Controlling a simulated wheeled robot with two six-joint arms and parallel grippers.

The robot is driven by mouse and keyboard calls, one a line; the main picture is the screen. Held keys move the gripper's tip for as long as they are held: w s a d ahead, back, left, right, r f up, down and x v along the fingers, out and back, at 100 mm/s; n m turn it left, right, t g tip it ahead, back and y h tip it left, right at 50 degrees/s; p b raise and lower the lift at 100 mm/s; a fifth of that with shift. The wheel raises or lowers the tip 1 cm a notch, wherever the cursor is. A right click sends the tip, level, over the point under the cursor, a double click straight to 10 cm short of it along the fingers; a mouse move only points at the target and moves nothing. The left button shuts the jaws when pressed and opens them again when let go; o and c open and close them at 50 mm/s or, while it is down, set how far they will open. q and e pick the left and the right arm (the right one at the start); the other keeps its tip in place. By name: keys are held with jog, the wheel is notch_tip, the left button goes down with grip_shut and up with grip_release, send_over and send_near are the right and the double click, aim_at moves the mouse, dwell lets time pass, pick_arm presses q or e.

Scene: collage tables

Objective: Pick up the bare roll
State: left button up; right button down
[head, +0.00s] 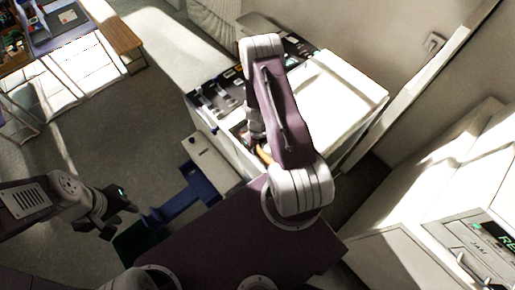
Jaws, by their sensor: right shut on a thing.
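My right arm reaches away over the white-topped cabinet (345,85), and its purple link covers much of the work area. My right gripper (256,137) is low beside the cabinet's near left edge, mostly hidden by that link. It is shut on a small tan-orange thing (265,153), of which only a sliver shows. I cannot tell from its shape whether this is the bare roll. No other roll can be made out. My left gripper (126,202) hangs over the floor at the left, away from the cabinet; its finger gap is unclear.
Dark trays with small items (215,98) lie along the cabinet's left side. A blue and white piece (205,165) stands close by. A white machine with a display (480,240) is at the lower right. Open floor (150,120) lies left of the cabinet.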

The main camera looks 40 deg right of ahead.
aim_at(258, 148)
notch_tip(258, 148, up, 10)
jog(key=p, duration=0.8)
jog(key=shift+f+p, duration=0.15)
jog(key=shift+p, duration=0.15)
jog(key=shift+f, duration=0.1)
